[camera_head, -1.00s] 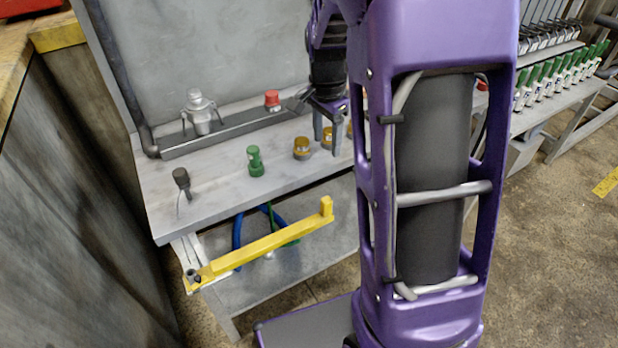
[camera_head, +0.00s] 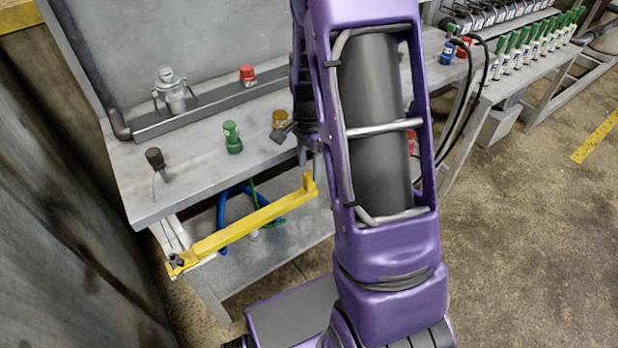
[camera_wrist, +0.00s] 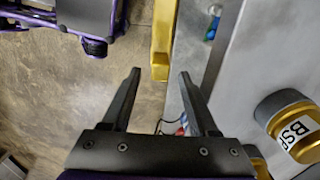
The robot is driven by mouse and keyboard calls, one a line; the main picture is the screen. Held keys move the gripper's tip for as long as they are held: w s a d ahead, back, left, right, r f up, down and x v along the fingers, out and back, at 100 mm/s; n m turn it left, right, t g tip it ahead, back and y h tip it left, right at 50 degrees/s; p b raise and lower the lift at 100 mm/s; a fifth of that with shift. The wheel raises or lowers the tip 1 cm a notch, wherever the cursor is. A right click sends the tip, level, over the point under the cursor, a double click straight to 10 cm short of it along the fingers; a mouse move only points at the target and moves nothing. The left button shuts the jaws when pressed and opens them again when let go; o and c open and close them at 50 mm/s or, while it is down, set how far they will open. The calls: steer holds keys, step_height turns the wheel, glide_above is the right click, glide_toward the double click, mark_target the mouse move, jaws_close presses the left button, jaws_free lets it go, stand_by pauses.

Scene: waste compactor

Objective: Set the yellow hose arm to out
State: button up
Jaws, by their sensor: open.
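The yellow hose arm (camera_head: 245,226) is a long bar pivoted at the bench's front left corner. It reaches right along the bench front, at an angle to the edge, and ends in an upright block (camera_head: 308,184). In the wrist view the hose arm (camera_wrist: 163,30) comes down from the top, and its end block lies in line with the gap between my fingertips. My gripper (camera_wrist: 160,75) is open and empty there; I cannot tell its distance from the block. In the head view it is mostly hidden by my arm, near the bench front.
The bench top (camera_head: 200,178) holds a black fitting (camera_head: 156,160), a green knob (camera_head: 232,138) and an amber cap (camera_head: 279,120). A marked amber cap (camera_wrist: 290,125) is close at right in the wrist view. Blue hose (camera_head: 225,205) hangs below.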

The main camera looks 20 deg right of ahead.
mark_target(309, 173)
steer(key=shift+f, duration=1.85)
jaws_close()
